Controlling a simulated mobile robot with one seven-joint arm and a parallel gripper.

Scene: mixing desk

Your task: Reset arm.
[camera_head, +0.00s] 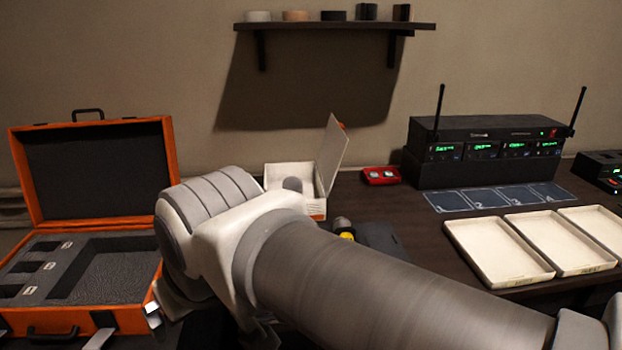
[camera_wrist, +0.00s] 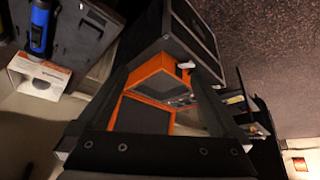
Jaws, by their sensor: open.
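My gripper (camera_head: 126,326) is low at the left in the head view, by the front right corner of the open orange case (camera_head: 168,160). My forearm and wrist cross the lower middle of that view and hide much of the gripper. In the wrist view, my gripper (camera_wrist: 160,80) shows as dark fingers spread apart, with the orange case (camera_wrist: 158,85) seen beyond them. The gripper is open, and I see nothing held between the fingers. I cannot tell whether it touches the case.
An open white box (camera_head: 325,165) stands behind my wrist. A shelf (camera_head: 335,26) hangs above. A blue-bodied microphone (camera_wrist: 40,28) shows in the wrist view.

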